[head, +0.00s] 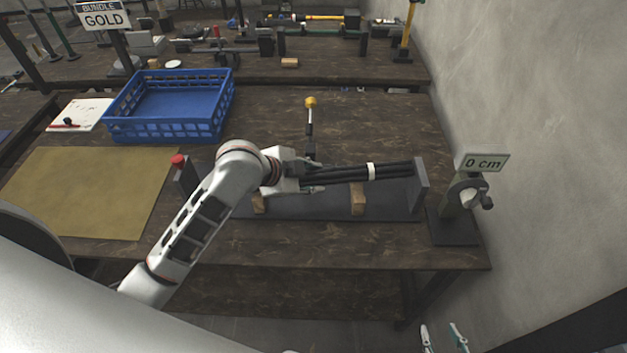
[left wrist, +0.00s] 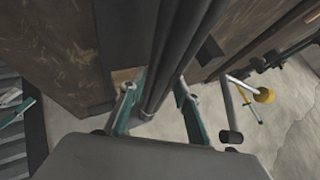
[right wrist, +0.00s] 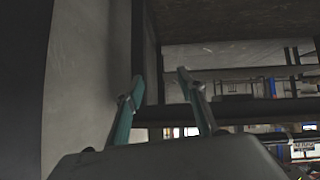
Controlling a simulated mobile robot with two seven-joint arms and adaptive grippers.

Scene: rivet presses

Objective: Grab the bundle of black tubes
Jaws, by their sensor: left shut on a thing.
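The bundle of black tubes (head: 345,173) lies level above a dark mat on the table, with a white band (head: 370,171) around it. Its right end meets an upright grey plate (head: 420,185), and a wooden block (head: 357,198) stands under it. My left gripper (head: 312,181) is at the bundle's left part, shut on the tubes. In the left wrist view the tubes (left wrist: 183,50) run between its fingers (left wrist: 153,105). My right gripper (right wrist: 160,90) is open and empty, low in front of the table; its fingertips (head: 443,335) show at the bottom of the head view.
A blue crate (head: 170,133) stands at the back left, by a tan mat (head: 85,190). A yellow-knobbed lever (head: 310,103) rises behind the bundle. A red button (head: 178,161) is at the left.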

